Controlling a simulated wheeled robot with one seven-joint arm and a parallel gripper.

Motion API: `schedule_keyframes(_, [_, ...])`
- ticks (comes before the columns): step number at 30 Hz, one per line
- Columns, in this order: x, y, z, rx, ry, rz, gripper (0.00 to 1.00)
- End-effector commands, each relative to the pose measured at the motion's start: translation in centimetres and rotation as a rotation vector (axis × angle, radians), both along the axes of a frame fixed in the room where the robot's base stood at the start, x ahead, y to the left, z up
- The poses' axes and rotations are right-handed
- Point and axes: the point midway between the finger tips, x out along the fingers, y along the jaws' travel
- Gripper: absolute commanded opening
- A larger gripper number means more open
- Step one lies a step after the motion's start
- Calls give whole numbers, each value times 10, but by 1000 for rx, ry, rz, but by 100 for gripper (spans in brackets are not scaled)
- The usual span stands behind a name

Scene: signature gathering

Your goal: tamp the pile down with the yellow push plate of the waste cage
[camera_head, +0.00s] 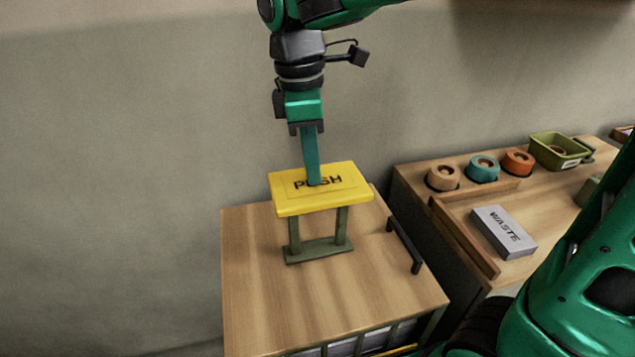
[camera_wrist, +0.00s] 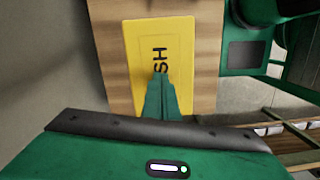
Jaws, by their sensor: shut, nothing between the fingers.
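The yellow push plate (camera_head: 290,204), lettered PUSH, stands on two dark green posts above the wooden top (camera_head: 260,315) of the waste cage. It also shows in the wrist view (camera_wrist: 140,42). My gripper (camera_head: 314,182) is shut and empty, pointing straight down, with its fingertips at the middle of the plate over the lettering. They look to be touching the plate or just above it; I cannot tell which. In the wrist view the shut fingers (camera_wrist: 162,82) cover part of the word. Grey-white paper (camera_head: 342,347) shows behind the cage bars at the bottom edge; most of the pile is hidden.
A dark handle (camera_head: 404,246) is on the right of the cage top. To the right, a wooden table holds a grey block lettered WASTE (camera_head: 503,231), several round coloured items, including a teal one (camera_head: 484,167), and an olive tray (camera_head: 560,150). A plain wall stands behind.

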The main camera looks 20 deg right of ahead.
Motion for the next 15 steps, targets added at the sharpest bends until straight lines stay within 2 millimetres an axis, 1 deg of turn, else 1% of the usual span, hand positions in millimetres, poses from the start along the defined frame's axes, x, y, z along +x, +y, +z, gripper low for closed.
schedule_keyframes(11, [0, 0, -2, -1, 0, 0, 0])
schedule_keyframes(15, [0, -1, -12, -2, 4, 0, 0])
